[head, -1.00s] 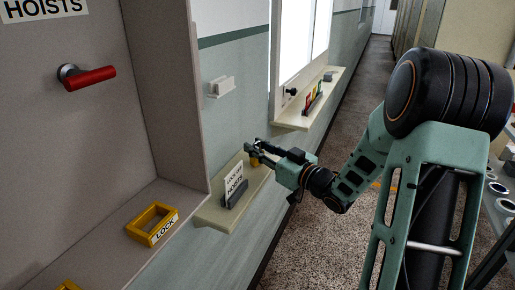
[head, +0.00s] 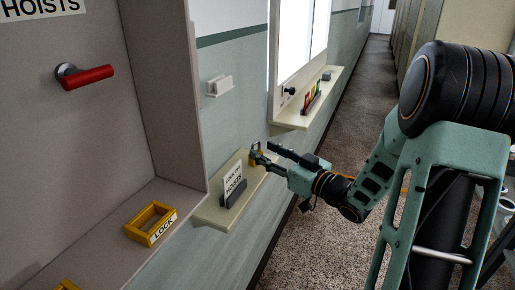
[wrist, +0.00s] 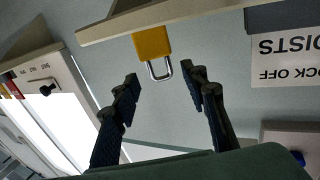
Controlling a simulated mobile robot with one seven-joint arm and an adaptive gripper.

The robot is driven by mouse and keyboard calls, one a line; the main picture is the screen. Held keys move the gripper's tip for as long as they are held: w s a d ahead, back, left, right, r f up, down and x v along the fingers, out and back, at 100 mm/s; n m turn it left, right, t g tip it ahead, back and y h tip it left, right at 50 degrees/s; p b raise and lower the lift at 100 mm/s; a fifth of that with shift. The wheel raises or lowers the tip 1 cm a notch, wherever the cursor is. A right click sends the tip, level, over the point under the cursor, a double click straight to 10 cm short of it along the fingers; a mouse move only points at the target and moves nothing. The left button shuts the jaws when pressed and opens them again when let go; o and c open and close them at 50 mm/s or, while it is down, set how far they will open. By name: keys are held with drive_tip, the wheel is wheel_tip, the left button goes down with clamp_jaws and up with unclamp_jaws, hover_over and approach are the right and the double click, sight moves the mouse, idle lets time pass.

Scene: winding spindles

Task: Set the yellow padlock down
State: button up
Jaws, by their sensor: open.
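The yellow padlock (head: 256,155) stands on the near wall shelf (head: 212,216), toward its far end, with its shackle up. In the wrist view the padlock (wrist: 152,44) appears upside down, its yellow body against the shelf edge (wrist: 112,26) and its silver shackle pointing toward the fingers. My gripper (head: 265,153) is open and empty, just right of the padlock. In the wrist view the two dark fingers of my gripper (wrist: 159,72) are spread apart with the shackle between and a little beyond their tips, not visibly touching it.
A card in a dark holder (head: 233,190) stands on the same shelf. A yellow LOCK frame (head: 152,223) lies in the grey cabinet at left, below a red handle (head: 85,76). A farther shelf (head: 318,98) holds coloured items. A small white bracket (head: 220,86) is on the wall.

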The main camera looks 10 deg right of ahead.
drive_tip(key=v, duration=0.7)
drive_tip(key=shift+s+d, duration=0.2)
drive_tip(key=shift+s, duration=0.1)
